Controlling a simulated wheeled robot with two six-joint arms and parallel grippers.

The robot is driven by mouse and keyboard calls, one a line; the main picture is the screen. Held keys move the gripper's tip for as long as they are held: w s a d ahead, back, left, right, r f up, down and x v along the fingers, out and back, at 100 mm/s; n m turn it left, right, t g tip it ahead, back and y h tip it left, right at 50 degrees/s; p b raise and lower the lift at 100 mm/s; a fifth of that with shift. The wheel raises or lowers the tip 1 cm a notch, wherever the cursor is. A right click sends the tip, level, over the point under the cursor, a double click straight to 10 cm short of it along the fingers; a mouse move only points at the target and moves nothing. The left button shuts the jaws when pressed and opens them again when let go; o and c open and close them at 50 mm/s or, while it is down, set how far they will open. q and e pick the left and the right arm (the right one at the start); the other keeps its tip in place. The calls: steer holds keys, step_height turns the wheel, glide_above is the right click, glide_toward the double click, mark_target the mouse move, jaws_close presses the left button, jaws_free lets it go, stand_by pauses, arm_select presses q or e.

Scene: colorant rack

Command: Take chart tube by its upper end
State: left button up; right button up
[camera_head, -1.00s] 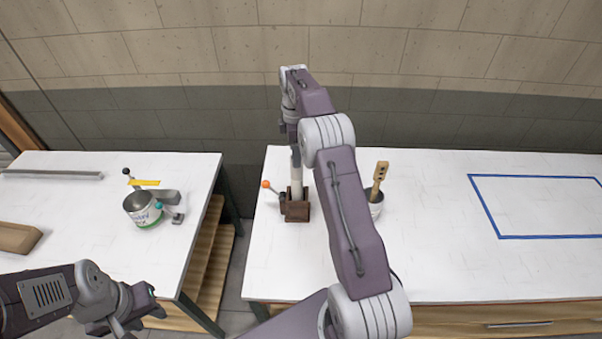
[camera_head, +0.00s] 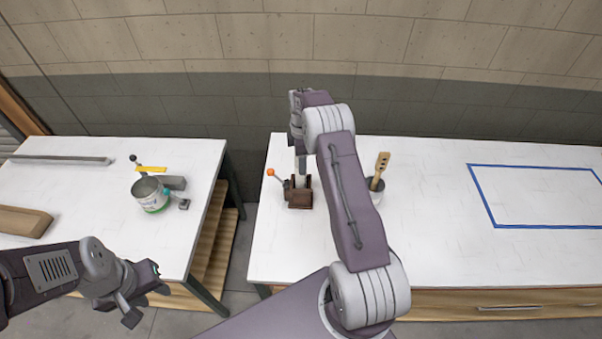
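The chart tube (camera_head: 301,182) seems to be the pale upright piece at the brown holder (camera_head: 299,198) on the right-hand table. Only a short pale part shows. My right gripper (camera_head: 301,166) points down right above the holder, at the tube's upper end. It is small and partly covered by my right arm, so I cannot tell whether its fingers touch or grip the tube. My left gripper (camera_head: 145,292) is open and empty, low at the left, in front of the left table.
An orange-knobbed lever (camera_head: 271,173) sticks out left of the holder. A cup with a wooden piece (camera_head: 381,170) stands to the right, partly behind my arm. A blue-outlined area (camera_head: 540,197) is empty. A paint can (camera_head: 151,195) stands on the left table (camera_head: 75,185).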

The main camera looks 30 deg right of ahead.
steer(key=shift+d, duration=0.1)
steer(key=shift+c, duration=0.9)
jaws_close()
